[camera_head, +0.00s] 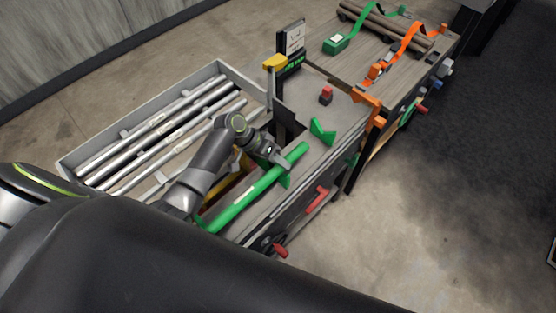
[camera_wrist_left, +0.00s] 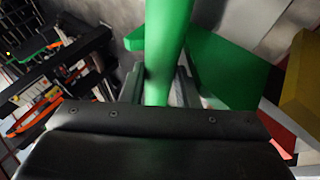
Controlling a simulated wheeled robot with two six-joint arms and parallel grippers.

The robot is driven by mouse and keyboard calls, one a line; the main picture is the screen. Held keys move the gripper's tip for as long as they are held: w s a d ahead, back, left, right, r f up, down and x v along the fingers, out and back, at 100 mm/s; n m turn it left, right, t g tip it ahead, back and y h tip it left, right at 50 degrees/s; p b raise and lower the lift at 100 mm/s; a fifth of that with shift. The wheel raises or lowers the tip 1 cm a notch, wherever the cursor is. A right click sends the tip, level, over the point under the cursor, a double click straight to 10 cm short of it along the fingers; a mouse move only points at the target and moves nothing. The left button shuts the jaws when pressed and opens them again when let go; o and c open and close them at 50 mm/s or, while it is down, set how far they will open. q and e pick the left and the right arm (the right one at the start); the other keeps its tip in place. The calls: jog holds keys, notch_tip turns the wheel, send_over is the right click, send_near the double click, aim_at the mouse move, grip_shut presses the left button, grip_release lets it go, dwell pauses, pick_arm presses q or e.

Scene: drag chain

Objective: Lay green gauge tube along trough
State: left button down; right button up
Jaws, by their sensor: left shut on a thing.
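The green gauge tube (camera_head: 250,194) is a long straight rod slanting from lower left to upper right over the bench in the head view. My left gripper (camera_head: 277,160) is shut on it nearer its upper right end. In the left wrist view the tube (camera_wrist_left: 167,45) runs up between the fingers (camera_wrist_left: 158,88). A green V-shaped support (camera_head: 322,132) stands open on the bench beyond the tube's upper right end. Another green piece (camera_head: 286,181) shows beside the tube below the gripper. Whether the tube touches it, I cannot tell. My right gripper is not in view.
A grey tray (camera_head: 68,170) with several metal rods lies left of the bench. A small red block (camera_head: 326,94) and a sign post (camera_head: 291,40) stand farther back. Orange (camera_head: 405,42) and green straps cross logs at the far end. Floor at right is clear.

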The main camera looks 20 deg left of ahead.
pick_arm(q)
jog(key=shift+s+a+f, duration=0.2)
jog(key=shift+f, duration=0.25)
jog(key=c, duration=1.2)
grip_release()
jog(key=shift+c, duration=0.2)
jog(key=shift+o, duration=1)
jog(key=shift+s, duration=0.15)
jog(key=shift+a, duration=0.1)
jog(key=shift+c, duration=0.2)
jog(key=shift+o, duration=0.2)
jog(key=shift+a+r, duration=0.35)
jog(key=shift+r, duration=0.1)
jog(key=b+v, duration=0.2)
jog(key=v, duration=1.4)
jog(key=shift+w+d+r, duration=0.25)
jog(key=shift+r, duration=0.25)
